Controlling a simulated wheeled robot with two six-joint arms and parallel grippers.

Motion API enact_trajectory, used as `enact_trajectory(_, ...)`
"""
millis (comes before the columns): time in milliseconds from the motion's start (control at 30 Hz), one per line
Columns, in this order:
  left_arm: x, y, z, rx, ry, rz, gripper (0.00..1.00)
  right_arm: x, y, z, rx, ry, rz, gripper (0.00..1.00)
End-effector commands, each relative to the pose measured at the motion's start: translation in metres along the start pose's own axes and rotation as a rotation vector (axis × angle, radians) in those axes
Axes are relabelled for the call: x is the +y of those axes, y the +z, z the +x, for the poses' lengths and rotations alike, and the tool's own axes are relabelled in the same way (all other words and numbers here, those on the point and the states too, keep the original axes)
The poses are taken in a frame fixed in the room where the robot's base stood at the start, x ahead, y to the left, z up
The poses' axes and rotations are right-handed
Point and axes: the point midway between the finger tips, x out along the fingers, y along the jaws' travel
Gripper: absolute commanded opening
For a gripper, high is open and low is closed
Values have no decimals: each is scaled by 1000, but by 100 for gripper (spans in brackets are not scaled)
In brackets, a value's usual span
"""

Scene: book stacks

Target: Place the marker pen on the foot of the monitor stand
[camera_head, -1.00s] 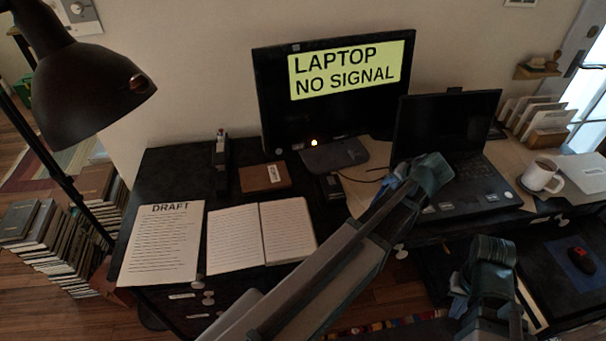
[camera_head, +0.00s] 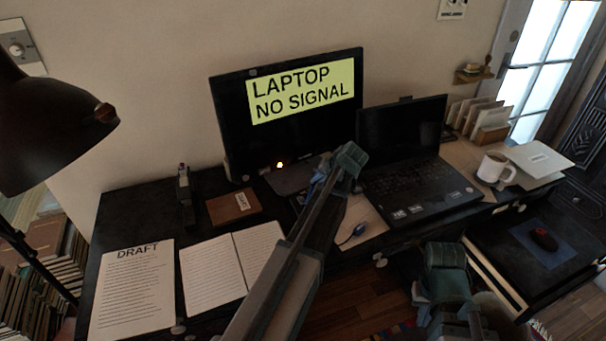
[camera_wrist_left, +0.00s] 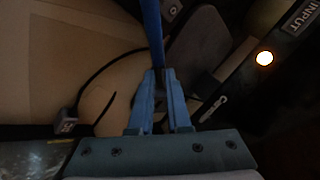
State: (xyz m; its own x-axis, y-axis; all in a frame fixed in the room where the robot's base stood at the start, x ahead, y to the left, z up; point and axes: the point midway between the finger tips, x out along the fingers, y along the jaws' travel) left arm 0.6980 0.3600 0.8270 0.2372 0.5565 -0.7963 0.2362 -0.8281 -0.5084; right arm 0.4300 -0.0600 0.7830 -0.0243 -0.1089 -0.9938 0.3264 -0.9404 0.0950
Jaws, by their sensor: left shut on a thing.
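My left gripper (camera_wrist_left: 160,78) is shut on a slim blue marker pen (camera_wrist_left: 152,28), which sticks out past the fingertips in the left wrist view. In the head view my left gripper (camera_head: 325,166) is in front of the monitor (camera_head: 225,120), and I cannot make the pen out there. The grey foot of the monitor stand (camera_wrist_left: 200,48) lies just right of the pen in the wrist view. In the head view the foot (camera_head: 287,181) is partly hidden by my left gripper. My right gripper (camera_head: 422,292) is low at the front; its jaws are unclear.
An open laptop (camera_head: 420,182) stands right of the left gripper. A cable plug (camera_head: 357,231) lies on a tan mat. A brown box (camera_head: 233,206), an open notebook (camera_head: 212,273) and a draft sheet (camera_head: 133,290) cover the left desk. A white mug (camera_head: 492,168) stands at right.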

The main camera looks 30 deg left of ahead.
Motion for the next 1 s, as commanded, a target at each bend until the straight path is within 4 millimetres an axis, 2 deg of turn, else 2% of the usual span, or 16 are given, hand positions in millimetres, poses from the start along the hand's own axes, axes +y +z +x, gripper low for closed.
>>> enact_trajectory(133, -18, -13, 16, 0, -1, 0, 0, 0, 0, 0, 0, 0, 0, 0)
enact_trajectory(533, -28, -19, 26, 0, -1, 0, 0, 0, 0, 0, 0, 0, 0, 0)
enact_trajectory(767, -51, -35, 47, 0, -1, -1, 0, 0, 0, 0, 0, 0, 0, 0)
enact_trajectory(867, -42, -28, 59, 1, 0, 2, 0, -2, -1, 17, 0, 0, 0, 0)
enact_trajectory(1000, -43, -28, 59, 1, 0, 1, 0, -2, -1, 16, 0, 0, 0, 0)
